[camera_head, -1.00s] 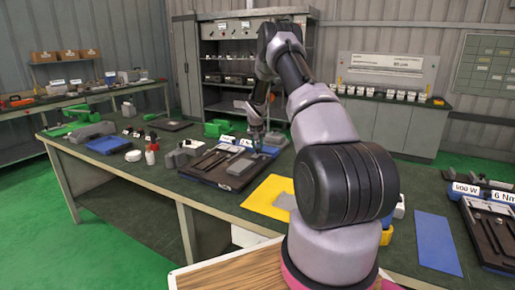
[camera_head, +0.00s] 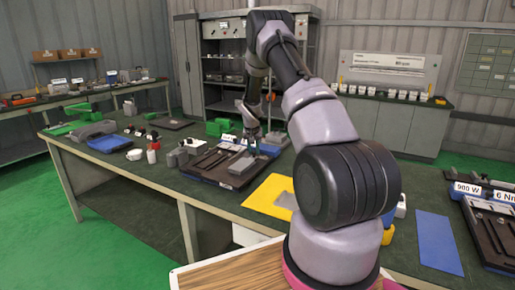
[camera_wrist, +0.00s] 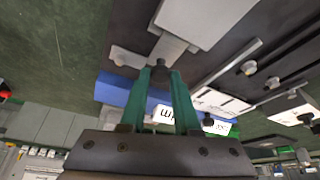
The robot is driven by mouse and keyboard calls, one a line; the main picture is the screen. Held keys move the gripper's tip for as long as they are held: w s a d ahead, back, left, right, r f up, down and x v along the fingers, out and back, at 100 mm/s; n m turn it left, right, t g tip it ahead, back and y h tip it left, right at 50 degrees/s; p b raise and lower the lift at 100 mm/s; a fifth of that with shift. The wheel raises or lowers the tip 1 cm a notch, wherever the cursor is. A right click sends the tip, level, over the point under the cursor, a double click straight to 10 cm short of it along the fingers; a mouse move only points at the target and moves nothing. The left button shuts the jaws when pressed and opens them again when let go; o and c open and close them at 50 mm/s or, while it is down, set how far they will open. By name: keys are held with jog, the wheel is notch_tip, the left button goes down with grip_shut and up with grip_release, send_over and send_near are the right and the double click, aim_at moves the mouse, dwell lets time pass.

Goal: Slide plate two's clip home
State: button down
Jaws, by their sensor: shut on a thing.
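My gripper (camera_wrist: 160,72) has green fingers that come together on the small dark knob (camera_wrist: 159,64) of a grey clip. The clip's light strip (camera_wrist: 173,45) runs up from the knob to the edge of a large pale grey plate (camera_wrist: 208,18). The fingers hide part of the knob, and I cannot tell how far the clip lies over the plate. In the head view my gripper (camera_head: 252,138) is down at the rear of a dark tray (camera_head: 205,176). A grey plate (camera_head: 241,165) lies on that tray, in front of my gripper. I cannot read which plate is two.
Rails and more dark knobs (camera_wrist: 250,68) lie right of the fingers in the wrist view. A blue block (camera_wrist: 120,90) with white labels is close beneath them. A yellow sheet (camera_head: 270,197) lies nearer on the bench. A second tray (camera_head: 495,235) is at far right.

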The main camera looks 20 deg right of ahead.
jog(key=shift+s+a+f, duration=0.1)
jog(key=shift+s+a, duration=0.05)
jog(key=shift+a, duration=0.05)
jog(key=c, duration=0.6)
grip_release()
jog(key=shift+c, duration=0.2)
jog(key=v, duration=1.1)
